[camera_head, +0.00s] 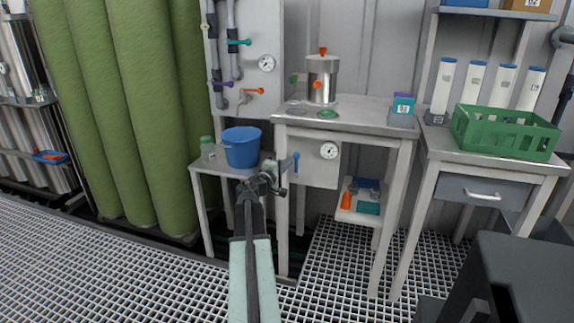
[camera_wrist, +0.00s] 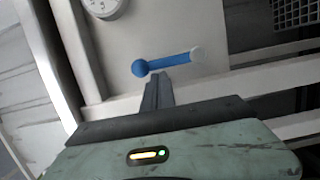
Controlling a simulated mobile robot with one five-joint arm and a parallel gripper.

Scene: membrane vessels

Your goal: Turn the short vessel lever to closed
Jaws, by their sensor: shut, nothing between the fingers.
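A blue lever (camera_head: 296,163) sits on the white panel under the middle table, left of a round gauge (camera_head: 329,151). It stands about upright in the head view. The wrist view shows the blue lever (camera_wrist: 168,62) with a ball at its left end and a pale pivot at its right end. My gripper (camera_head: 274,180) is shut and empty, just left of the lever in the head view. In the wrist view my gripper's fingertips (camera_wrist: 157,78) are close below the ball end; I cannot tell if they touch it. No label shows which vessel the lever serves.
A steel pot (camera_head: 322,80) with orange and green handles stands on the middle table. A blue bucket (camera_head: 242,147) stands on the low table at left, near my arm. Teal, purple and orange levers (camera_head: 254,91) are on the back wall panel. A green crate (camera_head: 505,132) is at right.

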